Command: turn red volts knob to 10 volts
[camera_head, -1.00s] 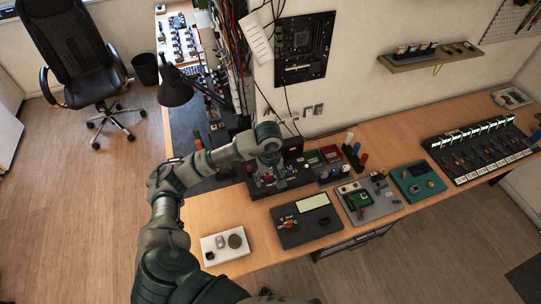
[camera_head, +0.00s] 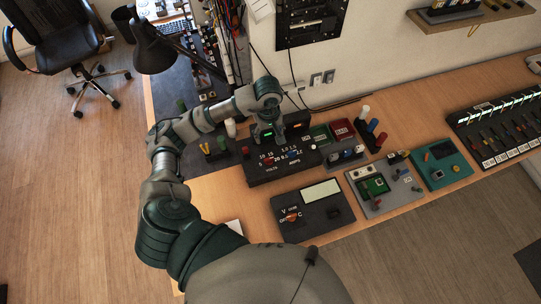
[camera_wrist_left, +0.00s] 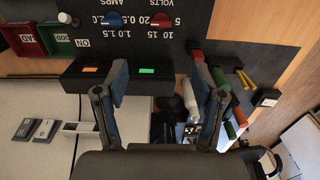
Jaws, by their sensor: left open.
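The black power supply box (camera_head: 262,178) stands on the bench, with VOLTS and AMPS dials on its sloping face. The red volts knob (camera_head: 269,162) is left of the blue amps knob (camera_head: 292,155). The wrist view is upside down and shows the red knob (camera_wrist_left: 162,20) at the top, beyond the fingertips; its exact setting is too small to tell. My left gripper (camera_head: 267,132) is open and empty over the back of the box, by the lit green display. Its spread fingers (camera_wrist_left: 160,80) are apart from the knob.
Small green and red boxes (camera_head: 342,129) and upright coloured cylinders (camera_head: 372,126) stand right of the power supply. A dark meter panel (camera_head: 311,212) lies in front. The wall with sockets (camera_head: 316,79) is behind.

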